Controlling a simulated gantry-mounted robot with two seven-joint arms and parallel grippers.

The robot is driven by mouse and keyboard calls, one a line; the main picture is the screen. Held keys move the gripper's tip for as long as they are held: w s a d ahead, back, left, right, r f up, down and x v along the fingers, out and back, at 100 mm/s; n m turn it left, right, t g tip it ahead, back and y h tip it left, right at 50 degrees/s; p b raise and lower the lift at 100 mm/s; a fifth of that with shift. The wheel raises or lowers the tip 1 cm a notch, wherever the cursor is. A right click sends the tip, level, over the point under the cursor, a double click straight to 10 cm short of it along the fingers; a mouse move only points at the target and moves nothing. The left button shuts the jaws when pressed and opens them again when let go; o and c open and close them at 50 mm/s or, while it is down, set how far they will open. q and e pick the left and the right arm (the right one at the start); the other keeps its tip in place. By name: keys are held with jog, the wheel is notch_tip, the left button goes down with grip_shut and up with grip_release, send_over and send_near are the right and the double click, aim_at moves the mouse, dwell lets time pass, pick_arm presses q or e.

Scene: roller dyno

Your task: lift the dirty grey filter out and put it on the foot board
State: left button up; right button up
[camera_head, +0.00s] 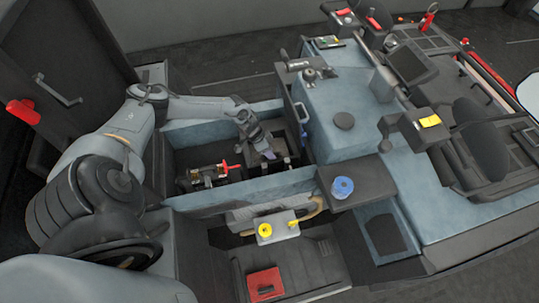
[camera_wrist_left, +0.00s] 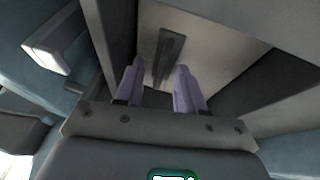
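My left gripper (camera_head: 268,152) reaches down into the blue-walled bay. In the left wrist view its two purple fingers (camera_wrist_left: 159,68) are apart, with a gap between them. A dark upright tab (camera_wrist_left: 168,55) stands on a light grey panel (camera_wrist_left: 205,50) just beyond the fingertips, in line with the gap. The panel may be the grey filter; I cannot tell for sure. Whether the fingers touch the tab is not clear. A dark ribbed board (camera_head: 315,258) below the bay looks like the foot board. My right gripper is not in view.
The bay's near blue wall (camera_head: 240,190) stands in front of the gripper. A red-handled part (camera_head: 225,170) is left of it inside the bay. A red block (camera_head: 264,284) lies on the ribbed board's left side. A blue roll (camera_head: 342,187) sits on a dark ledge.

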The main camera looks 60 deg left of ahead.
pick_arm(q)
grip_shut()
jog(key=shift+r, duration=0.15)
dwell(0.4)
